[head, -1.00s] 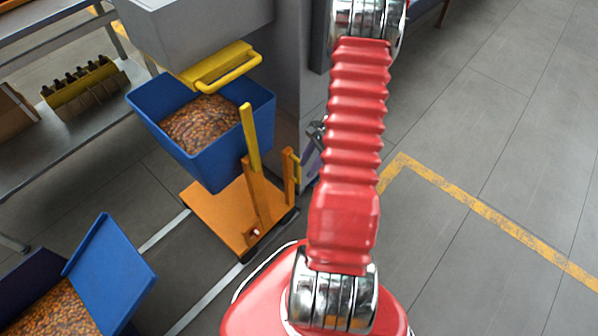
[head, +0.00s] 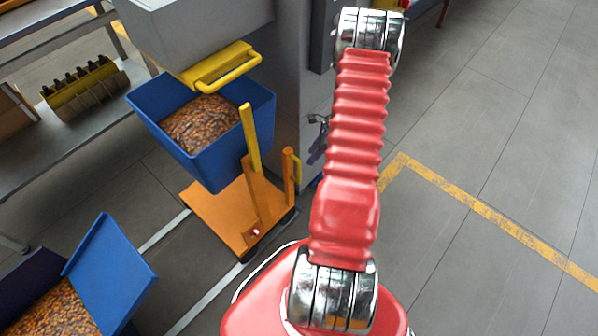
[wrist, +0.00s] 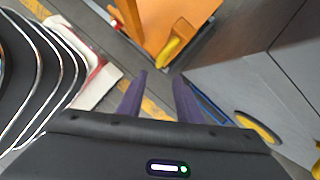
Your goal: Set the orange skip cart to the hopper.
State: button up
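The orange cart (head: 222,215) stands on the floor left of my arm, with a blue skip (head: 222,160) on it full of amber-brown pieces. Its upright posts have yellow grips (head: 250,138). A grey housing (head: 195,35) with a yellow handle, perhaps the hopper, stands directly behind the skip and overlaps its back edge in the picture. My gripper (head: 318,143) is partly hidden behind my red arm, right of the posts. In the wrist view my gripper (wrist: 160,78) has its purple fingers apart and empty; the cart's orange part (wrist: 168,18) and a yellow grip (wrist: 172,50) lie beyond the tips.
Another blue bin (head: 108,268) with similar brown pieces stands at lower left. A yellow floor line (head: 480,207) crosses the right, where the floor is open.

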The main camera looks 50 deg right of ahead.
aim_at(299, 172)
jog(key=x, duration=1.3)
jog(key=shift+f, duration=0.45)
jog(key=shift+c, duration=0.3)
grip_shut()
